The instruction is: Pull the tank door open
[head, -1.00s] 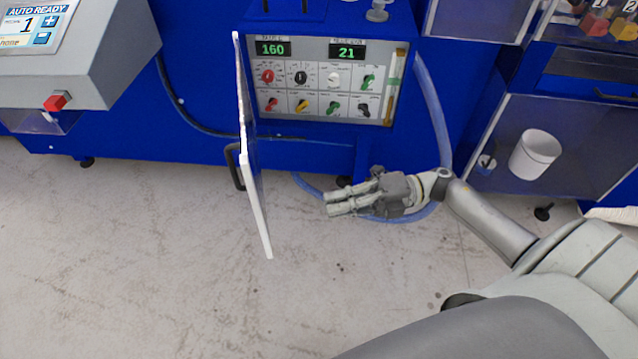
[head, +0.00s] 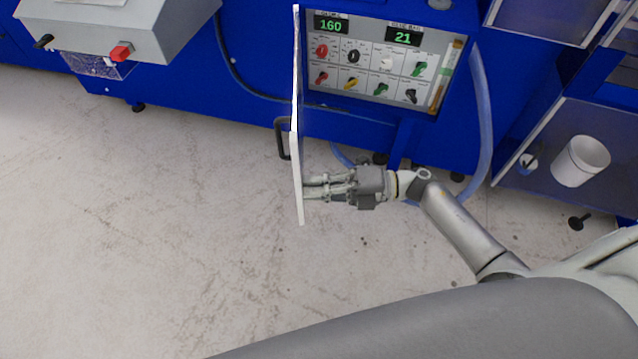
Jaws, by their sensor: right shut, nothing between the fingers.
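The tank door (head: 297,150) stands swung out from the blue machine, seen almost edge-on as a thin white panel. Its dark handle (head: 282,138) is on the door's left face. My right gripper (head: 305,188) is shut and empty. Its fingertips are at the right face of the door, near the door's lower end, and look to touch it or nearly so. The control panel (head: 380,65), with green displays reading 160 and 21 and several coloured knobs, is uncovered to the right of the door. My left gripper is not in view.
A grey console (head: 130,35) with a red button (head: 121,52) is at the upper left. A blue hose (head: 484,110) hangs right of the panel. A white cup (head: 580,161) sits behind a clear cover at the right. The floor (head: 150,220) left of the door is clear.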

